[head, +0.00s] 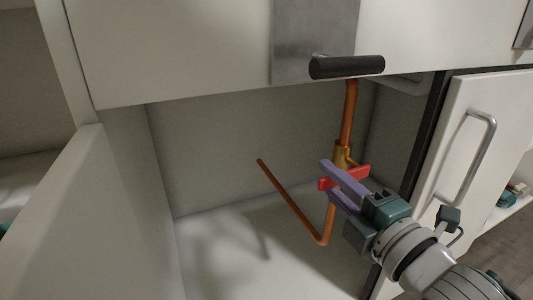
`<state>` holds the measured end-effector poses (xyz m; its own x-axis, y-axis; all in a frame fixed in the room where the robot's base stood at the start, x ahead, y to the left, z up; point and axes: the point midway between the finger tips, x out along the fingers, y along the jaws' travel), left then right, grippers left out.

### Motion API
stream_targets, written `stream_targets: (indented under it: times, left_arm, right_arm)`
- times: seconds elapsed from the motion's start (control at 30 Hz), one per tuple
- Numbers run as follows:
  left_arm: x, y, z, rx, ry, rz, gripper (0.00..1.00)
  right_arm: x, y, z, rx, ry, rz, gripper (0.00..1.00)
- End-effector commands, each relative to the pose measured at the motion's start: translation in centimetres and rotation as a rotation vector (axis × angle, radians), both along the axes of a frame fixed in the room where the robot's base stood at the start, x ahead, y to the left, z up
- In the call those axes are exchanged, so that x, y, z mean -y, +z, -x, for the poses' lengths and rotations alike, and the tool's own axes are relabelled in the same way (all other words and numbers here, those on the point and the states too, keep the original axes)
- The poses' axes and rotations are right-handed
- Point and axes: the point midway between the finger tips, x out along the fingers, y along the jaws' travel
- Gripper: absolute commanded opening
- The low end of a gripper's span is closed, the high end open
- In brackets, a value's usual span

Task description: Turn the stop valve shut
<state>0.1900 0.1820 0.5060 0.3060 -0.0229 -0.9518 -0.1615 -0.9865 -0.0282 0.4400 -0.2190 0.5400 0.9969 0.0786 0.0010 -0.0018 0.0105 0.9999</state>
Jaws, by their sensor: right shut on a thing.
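The stop valve has a brass body (342,156) on a vertical copper pipe (349,112) inside the open lower cabinet. Its red handle (360,172) lies roughly crosswise to the pipe, slightly tilted. My right gripper (332,180) reaches in from the lower right, with its purple fingers shut on the red handle. The fingers hide part of the handle and of the pipe behind. My left gripper is not in the head view.
The copper pipe bends low down and a branch (290,205) runs up to the left. A black bar handle (347,66) juts out above the opening. An open cabinet door (90,215) is at left; a white door with a metal handle (481,150) is at right.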

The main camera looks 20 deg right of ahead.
Motion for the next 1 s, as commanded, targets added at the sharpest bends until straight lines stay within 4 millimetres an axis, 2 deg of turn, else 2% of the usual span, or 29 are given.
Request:
stream_targets:
  times: [0.33, 0.37, 0.63, 0.87, 1.0]
  left_arm:
    - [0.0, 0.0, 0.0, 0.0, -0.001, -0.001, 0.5]
    - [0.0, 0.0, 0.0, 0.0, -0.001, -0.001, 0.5]
    - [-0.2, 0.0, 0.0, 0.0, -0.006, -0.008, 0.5]
    - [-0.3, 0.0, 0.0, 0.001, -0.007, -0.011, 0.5]
    - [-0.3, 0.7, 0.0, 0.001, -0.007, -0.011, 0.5]
  right_arm:
    - [0.0, -0.1, 0.0, -0.002, -0.001, 0.009, 0.0]
    - [0.0, -0.1, 0.0, -0.002, -0.001, 0.009, 0.28]
    - [0.0, -0.1, 0.0, -0.002, 0.0, 0.006, 0.57]
    - [0.0, 0.0, 0.1, -0.002, 0.0, 0.005, 0.57]
    - [0.1, 0.1, 1.2, -0.004, 0.0, 0.004, 0.57]
